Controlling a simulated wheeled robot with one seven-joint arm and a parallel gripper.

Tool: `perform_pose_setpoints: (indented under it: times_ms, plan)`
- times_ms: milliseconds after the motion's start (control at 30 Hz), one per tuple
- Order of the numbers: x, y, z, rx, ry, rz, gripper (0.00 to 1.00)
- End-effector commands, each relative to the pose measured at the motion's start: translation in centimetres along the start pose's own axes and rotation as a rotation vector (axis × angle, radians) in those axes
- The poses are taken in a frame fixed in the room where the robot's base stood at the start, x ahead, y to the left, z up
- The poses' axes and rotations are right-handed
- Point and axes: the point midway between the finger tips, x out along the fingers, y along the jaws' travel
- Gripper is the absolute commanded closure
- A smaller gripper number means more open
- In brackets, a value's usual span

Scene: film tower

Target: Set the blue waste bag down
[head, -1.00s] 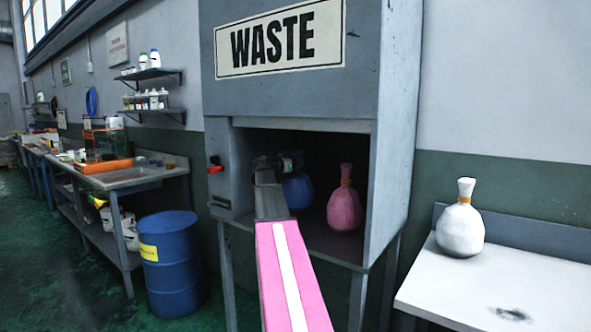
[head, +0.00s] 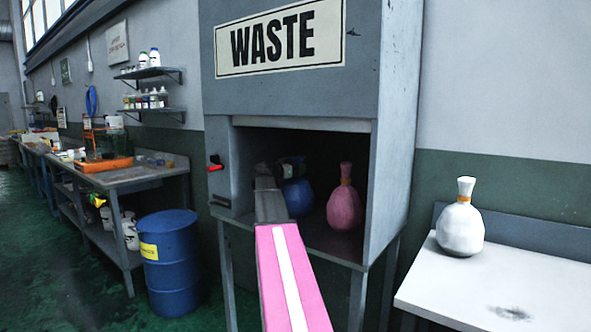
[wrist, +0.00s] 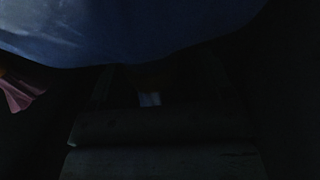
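The blue waste bag (head: 298,198) is inside the dark opening of the waste cabinet, left of a pink waste bag (head: 345,208). My gripper (head: 293,172) is at the top of the blue bag, with my pink-striped arm reaching in from the front. The gripper appears shut on the bag's neck, though the fingers are mostly in shadow. In the dark wrist view, the blue bag (wrist: 130,30) fills the top and part of the pink bag (wrist: 18,92) shows at left. Whether the blue bag touches the cabinet floor is hard to tell.
The waste cabinet (head: 393,130) has side walls and a low top edge around the opening. A white bag (head: 460,228) stands on a white table (head: 480,275) at right. A blue drum (head: 170,265) and a long workbench (head: 130,177) are at left.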

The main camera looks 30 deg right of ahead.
Motion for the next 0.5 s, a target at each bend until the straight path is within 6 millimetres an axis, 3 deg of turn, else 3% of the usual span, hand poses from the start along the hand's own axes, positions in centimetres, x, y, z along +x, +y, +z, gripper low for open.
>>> perform_pose_setpoints:
  times_ms: [167,500]
  plan:
    - [-0.1,0.0,-0.7,0.001,0.000,0.000,0.27]
    - [-6.6,0.2,-0.5,0.001,0.000,-0.002,0.27]
